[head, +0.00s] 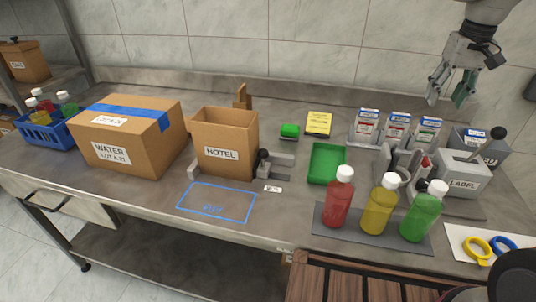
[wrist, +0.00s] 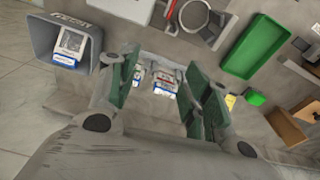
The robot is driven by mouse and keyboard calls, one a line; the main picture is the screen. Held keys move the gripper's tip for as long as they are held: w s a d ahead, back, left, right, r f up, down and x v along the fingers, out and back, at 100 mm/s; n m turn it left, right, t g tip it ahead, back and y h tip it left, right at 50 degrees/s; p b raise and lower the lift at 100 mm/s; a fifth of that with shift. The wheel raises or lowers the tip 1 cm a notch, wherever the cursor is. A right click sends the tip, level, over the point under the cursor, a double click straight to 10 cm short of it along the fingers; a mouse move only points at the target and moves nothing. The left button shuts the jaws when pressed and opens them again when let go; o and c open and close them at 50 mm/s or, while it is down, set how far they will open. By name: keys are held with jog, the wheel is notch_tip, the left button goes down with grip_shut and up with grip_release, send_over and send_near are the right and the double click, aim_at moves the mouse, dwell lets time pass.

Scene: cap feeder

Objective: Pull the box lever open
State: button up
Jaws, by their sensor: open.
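The box lever, with a black ball knob (head: 263,156), stands at the right side of the open cardboard HOTEL box (head: 225,153), by grey metal brackets. A dark knob that looks like the same lever shows near the right edge of the wrist view (wrist: 300,44). My gripper (head: 453,88) is high at the back right, above the carton row, far from the lever. In the wrist view its green-padded fingers (wrist: 163,90) are spread and empty. The lever's lower part is hard to make out.
Between my gripper and the lever stand small cartons (head: 397,126), a green tray (head: 312,165) and a yellow box (head: 319,123). Red, yellow and green bottles (head: 378,207) stand in front. The LABEL box (head: 463,180) is at right. A taped WATER box (head: 128,135) is left of HOTEL.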

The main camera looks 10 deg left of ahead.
jog(key=s+d+r+m+t+y, duration=0.1)
jog(key=s+d, duration=0.2)
jog(key=s, duration=0.8)
jog(key=s+d+r+t+y, duration=0.1)
jog(key=s+d, duration=0.1)
jog(key=s, duration=0.8)
jog(key=w+a+f+m+g+y, duration=0.1)
jog(key=w+a+f+m+y, duration=0.2)
jog(key=a, duration=1.2)
jog(key=w+a+f+m+g+y, duration=0.2)
jog(key=a+f+m, duration=0.4)
jog(key=a+f, duration=0.4)
jog(key=w+a+f+m+g+y, duration=0.2)
jog(key=w+a+f+m+y, duration=0.2)
jog(key=a, duration=1.6)
jog(key=shift+w+a+f+m+y, duration=0.2)
jog(key=shift+f+m+y, duration=0.1)
jog(key=shift+f+y, duration=0.3)
jog(key=shift+w+a+f+m+y, duration=0.2)
jog(key=shift+f+m+y, duration=0.1)
jog(key=shift+f+y, duration=0.3)
